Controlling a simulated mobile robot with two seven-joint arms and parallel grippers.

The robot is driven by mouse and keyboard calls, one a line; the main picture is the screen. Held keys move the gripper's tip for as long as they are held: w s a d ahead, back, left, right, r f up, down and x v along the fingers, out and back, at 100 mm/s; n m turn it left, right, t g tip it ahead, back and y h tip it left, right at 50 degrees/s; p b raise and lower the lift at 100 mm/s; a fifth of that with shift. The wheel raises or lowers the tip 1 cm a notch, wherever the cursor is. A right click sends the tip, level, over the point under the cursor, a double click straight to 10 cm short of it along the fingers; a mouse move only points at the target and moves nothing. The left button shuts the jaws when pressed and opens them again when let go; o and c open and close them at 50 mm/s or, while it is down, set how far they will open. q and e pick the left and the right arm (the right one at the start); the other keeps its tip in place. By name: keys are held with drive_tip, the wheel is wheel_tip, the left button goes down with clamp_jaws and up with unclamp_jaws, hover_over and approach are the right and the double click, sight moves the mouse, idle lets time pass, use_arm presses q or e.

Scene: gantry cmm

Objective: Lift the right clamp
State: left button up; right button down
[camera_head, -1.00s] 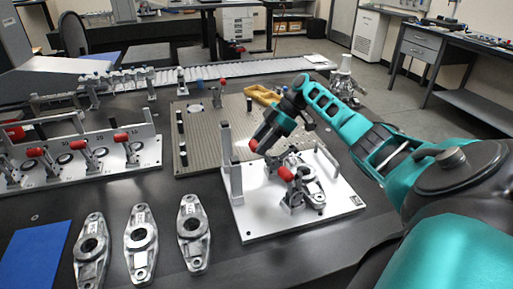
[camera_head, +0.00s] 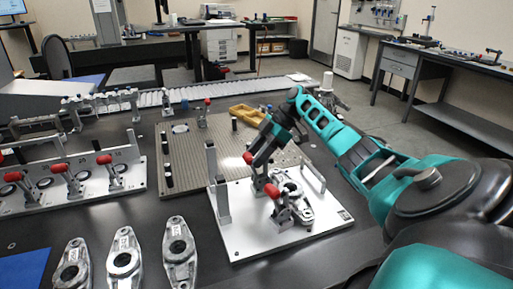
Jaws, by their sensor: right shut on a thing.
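A white fixture plate (camera_head: 236,241) lies on the dark table and carries a grey metal part (camera_head: 296,205) and two toggle clamps. The front clamp (camera_head: 282,214) has a red handle tip (camera_head: 271,190) and is free of my gripper. The rear clamp (camera_head: 258,181) has a red tip (camera_head: 248,158) that shows just left of my right gripper (camera_head: 262,153). My right gripper comes in from the right and is shut at this rear clamp's handle. Its fingers hide part of the handle. My left gripper is out of view.
Several loose metal parts (camera_head: 124,257) lie at the front left. A plate with several red-handled clamps (camera_head: 135,184) stands at left. Behind are a perforated plate (camera_head: 190,148) and a yellow object (camera_head: 247,114). An upright post (camera_head: 222,190) stands on the fixture's left edge.

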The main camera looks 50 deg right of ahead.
drive_tip(key=c, duration=1)
unclamp_jaws()
drive_tip(key=shift+s+d+f, duration=0.2)
drive_tip(key=shift+s+f, duration=0.1)
drive_tip(key=shift+f, duration=0.15)
drive_tip(key=shift+c, duration=0.2)
drive_tip(key=o, duration=0.3)
drive_tip(key=shift+d, duration=0.1)
drive_tip(key=shift+o, duration=0.9)
drive_tip(key=shift+w+r, duration=0.1)
drive_tip(key=shift+w, duration=0.05)
drive_tip(key=v, duration=1.2)
drive_tip(key=shift+r, duration=0.4)
drive_tip(key=shift+r+p, duration=0.1)
drive_tip(key=shift+p, duration=0.2)
